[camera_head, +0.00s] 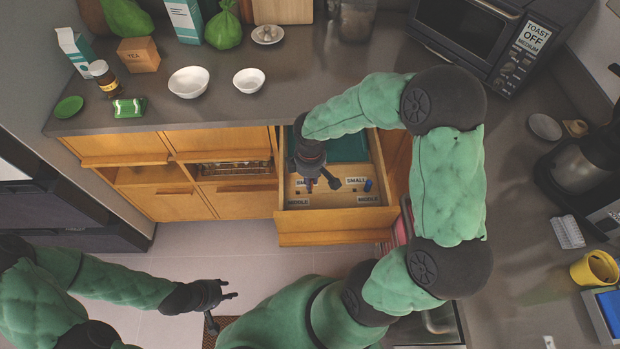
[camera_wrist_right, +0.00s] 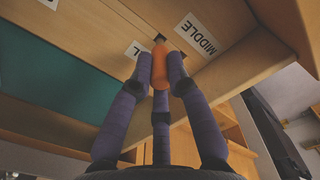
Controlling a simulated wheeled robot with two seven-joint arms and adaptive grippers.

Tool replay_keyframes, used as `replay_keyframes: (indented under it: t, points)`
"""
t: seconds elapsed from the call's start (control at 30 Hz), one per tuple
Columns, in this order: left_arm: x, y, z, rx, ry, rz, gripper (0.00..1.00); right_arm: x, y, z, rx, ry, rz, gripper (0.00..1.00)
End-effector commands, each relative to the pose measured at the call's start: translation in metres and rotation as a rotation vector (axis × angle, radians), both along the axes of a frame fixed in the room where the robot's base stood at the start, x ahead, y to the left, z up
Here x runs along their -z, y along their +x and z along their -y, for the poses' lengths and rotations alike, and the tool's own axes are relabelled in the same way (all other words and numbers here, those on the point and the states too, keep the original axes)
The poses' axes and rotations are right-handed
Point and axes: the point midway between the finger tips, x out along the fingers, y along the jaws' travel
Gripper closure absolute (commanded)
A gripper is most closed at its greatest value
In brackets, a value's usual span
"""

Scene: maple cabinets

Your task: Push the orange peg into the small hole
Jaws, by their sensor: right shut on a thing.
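The orange peg (camera_wrist_right: 160,66) stands between the fingers of my right gripper (camera_wrist_right: 160,72) in the right wrist view. That gripper is shut on it. In the head view my right gripper (camera_head: 322,182) hangs over the open drawer (camera_head: 330,222), above a light wooden board, and the peg cannot be made out there. The board has two MIDDLE labels (camera_head: 368,199), a SMALL label (camera_head: 356,181) and another, partly hidden label. I cannot make out the small hole, nor whether the peg touches the board. My left gripper (camera_head: 228,291) is open and empty over the floor.
A dark green panel (camera_head: 347,147) lies behind the board. The drawer walls surround the right gripper. Bowls (camera_head: 188,82) and a toaster oven (camera_head: 475,35) stand on the counter. The floor before the drawer is clear.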

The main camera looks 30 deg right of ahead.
Motion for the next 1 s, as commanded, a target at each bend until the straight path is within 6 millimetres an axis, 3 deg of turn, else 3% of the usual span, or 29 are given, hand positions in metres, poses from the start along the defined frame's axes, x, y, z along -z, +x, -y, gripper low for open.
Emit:
replay_keyframes:
  t: [1.0]
  points:
    - [0.008,0.000,0.000,0.000,0.000,0.000,0.60,0.011,0.000,0.000,0.000,0.000,0.000,0.99]
